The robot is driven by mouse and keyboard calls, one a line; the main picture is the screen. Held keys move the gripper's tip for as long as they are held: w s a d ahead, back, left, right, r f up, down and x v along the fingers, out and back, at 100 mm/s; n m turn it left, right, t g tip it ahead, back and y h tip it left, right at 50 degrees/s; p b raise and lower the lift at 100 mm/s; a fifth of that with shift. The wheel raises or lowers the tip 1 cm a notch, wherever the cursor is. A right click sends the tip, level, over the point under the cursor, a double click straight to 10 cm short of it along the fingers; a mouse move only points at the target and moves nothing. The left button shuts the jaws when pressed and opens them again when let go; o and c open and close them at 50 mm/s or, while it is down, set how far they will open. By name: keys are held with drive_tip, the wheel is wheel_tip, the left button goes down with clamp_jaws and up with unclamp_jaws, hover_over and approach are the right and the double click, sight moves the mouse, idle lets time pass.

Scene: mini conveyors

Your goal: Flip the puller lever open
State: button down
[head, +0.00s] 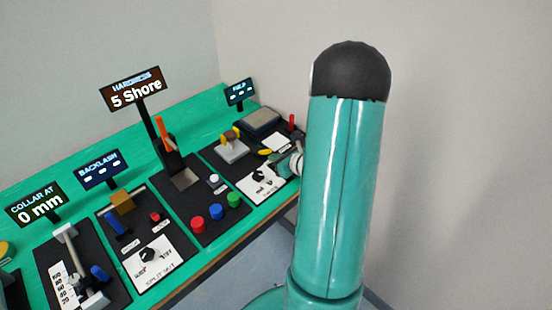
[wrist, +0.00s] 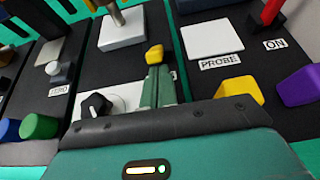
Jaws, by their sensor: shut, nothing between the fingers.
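No lever carries a readable puller label, so I cannot tell for sure which one it is. A red lever (head: 291,121) stands at the far right of the bench; its lower part shows in the wrist view (wrist: 269,13), near an ON label. An orange lever (head: 163,132) stands upright on the hardness panel. A yellow knob (wrist: 154,54) lies just beyond my fingertips; I cannot tell whether they touch. My gripper (wrist: 159,72) is shut and empty, over the panel with a black dial (wrist: 96,106). In the head view my arm partly hides it.
A white PROBE plate (wrist: 211,40) lies right of my fingers, with yellow (wrist: 240,91) and purple (wrist: 300,87) blocks nearer. A white block (wrist: 122,30) with a post stands ahead. Red (head: 197,224), blue (head: 215,212) and green (head: 233,200) buttons are to the left.

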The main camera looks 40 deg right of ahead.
sight(270, 150)
drive_tip(key=shift+w+r+g, duration=0.25)
drive_tip(key=shift+r+g, duration=0.3)
drive_tip(key=shift+g, duration=0.25)
drive_tip(key=shift+w+r+g, duration=0.3)
drive_tip(key=shift+r+g, duration=0.15)
drive_tip(key=shift+g, duration=0.25)
drive_tip(key=shift+w+r+g, duration=0.3)
drive_tip(key=shift+r+g, duration=0.1)
drive_tip(key=shift+g, duration=0.3)
drive_tip(key=shift+w+r, duration=0.6)
drive_tip(key=shift+w, duration=0.15)
drive_tip(key=shift+r, duration=0.15)
drive_tip(key=shift+a+r, duration=0.1)
drive_tip(key=shift+r, duration=0.65)
